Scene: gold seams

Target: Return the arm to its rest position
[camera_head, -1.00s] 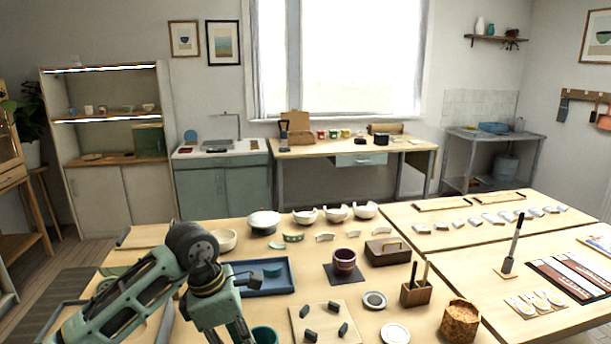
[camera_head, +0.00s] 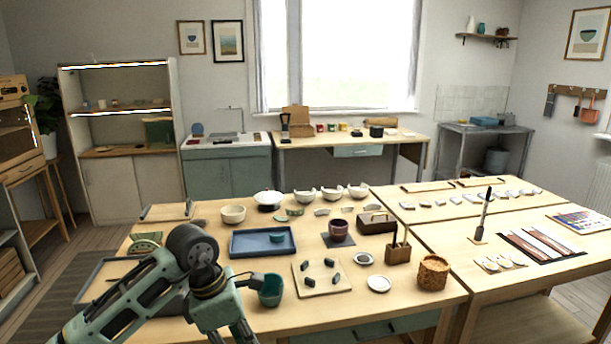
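My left arm, pale green with dark grey joints, comes in from the lower left over the near left corner of the worktable (camera_head: 420,293). Its wrist bends downward beside a teal cup (camera_head: 271,290). My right arm and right gripper do not show.
A blue tray (camera_head: 243,251), a board with dark pieces (camera_head: 309,289), a maroon cup (camera_head: 338,230), a cork pot (camera_head: 433,273) and white bowls (camera_head: 268,198) crowd the table. A second table (camera_head: 556,270) adjoins at right. Floor shows at left.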

